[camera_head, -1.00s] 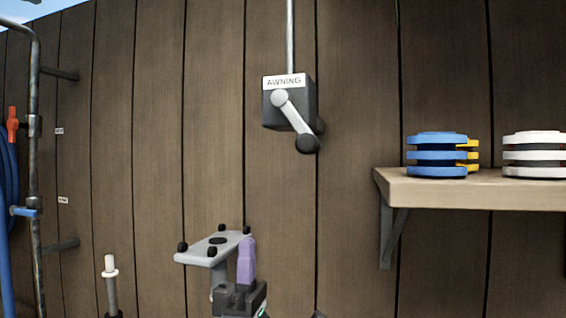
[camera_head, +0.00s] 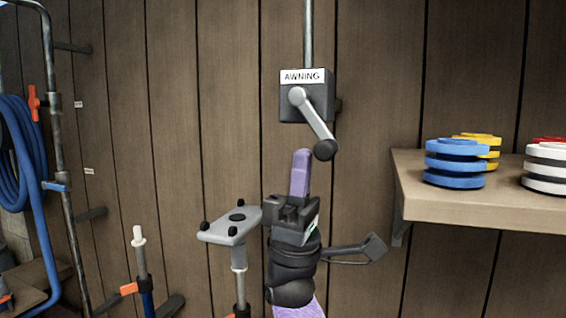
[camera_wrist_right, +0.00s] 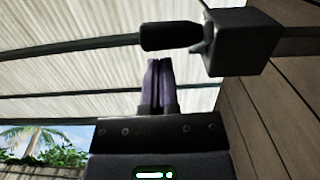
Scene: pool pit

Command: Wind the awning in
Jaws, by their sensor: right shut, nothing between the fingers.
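The awning winder is a dark grey box (camera_head: 306,101) with an "AWNING" label, fixed to the wooden wall. Its light grey crank (camera_head: 315,116) slants down to the right and ends in a black knob (camera_head: 326,150). My right gripper (camera_head: 301,155) points up just below and left of the knob, its purple fingers shut and empty, apart from it in the picture. In the right wrist view the shut fingers (camera_wrist_right: 158,65) point toward the black knob (camera_wrist_right: 170,37), with the box (camera_wrist_right: 240,42) to the right. The pale awning (camera_wrist_right: 80,70) spreads overhead there. My left gripper is not in view.
A wooden shelf (camera_head: 480,208) at the right holds blue discs (camera_head: 456,163), yellow ones and white discs (camera_head: 546,168). A grey plate with black knobs (camera_head: 231,226) stands left of my right gripper. A metal pipe (camera_head: 57,130) and a coiled blue hose (camera_head: 22,150) are at the left.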

